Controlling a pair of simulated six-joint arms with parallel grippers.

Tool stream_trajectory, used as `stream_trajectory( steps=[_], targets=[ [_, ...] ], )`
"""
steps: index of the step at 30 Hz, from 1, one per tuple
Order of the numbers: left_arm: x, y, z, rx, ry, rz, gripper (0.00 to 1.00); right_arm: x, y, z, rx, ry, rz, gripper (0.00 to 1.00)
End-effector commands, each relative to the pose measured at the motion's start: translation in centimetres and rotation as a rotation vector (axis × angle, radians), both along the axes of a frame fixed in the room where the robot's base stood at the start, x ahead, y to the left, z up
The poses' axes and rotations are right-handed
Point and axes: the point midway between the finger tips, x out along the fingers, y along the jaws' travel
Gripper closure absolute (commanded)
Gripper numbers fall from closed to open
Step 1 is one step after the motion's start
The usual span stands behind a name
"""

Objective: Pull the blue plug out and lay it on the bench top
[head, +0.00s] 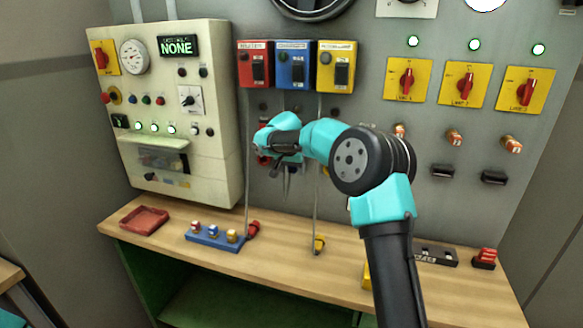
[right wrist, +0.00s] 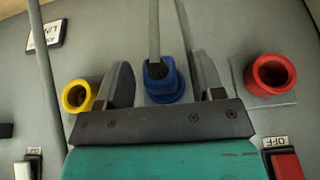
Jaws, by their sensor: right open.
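The blue plug (right wrist: 157,70) sits in a blue socket (right wrist: 165,92) on the grey wall panel, with its grey cable attached. My right gripper (right wrist: 163,78) is open, with one finger on each side of the blue plug and visible gaps between. In the head view my right gripper (head: 283,147) is in front of the panel below the blue box (head: 294,65) and hides the plug. The wooden bench top (head: 285,268) runs below. My left gripper is not in view.
A red plug (head: 253,229) and a yellow plug (head: 319,243) rest on the bench on cables. Empty yellow (right wrist: 77,96) and red (right wrist: 270,74) sockets flank the blue one. A blue rack (head: 205,239) and red tray (head: 145,220) stand left. Bench between the plugs is clear.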

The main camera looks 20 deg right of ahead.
Motion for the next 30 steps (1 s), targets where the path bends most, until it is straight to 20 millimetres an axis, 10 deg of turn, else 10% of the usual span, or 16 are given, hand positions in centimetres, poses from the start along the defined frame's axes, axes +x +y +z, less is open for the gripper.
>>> stream_trajectory(
  steps=[18, 30],
  targets=[
    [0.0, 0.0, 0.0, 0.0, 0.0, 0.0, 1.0, 0.01, 0.0, 0.04, 0.0, 0.0, 0.0, 0.93],
    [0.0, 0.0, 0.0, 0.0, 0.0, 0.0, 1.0, -0.27, 0.28, 0.05, 0.0, 0.0, 0.0, 0.93]
  ],
)
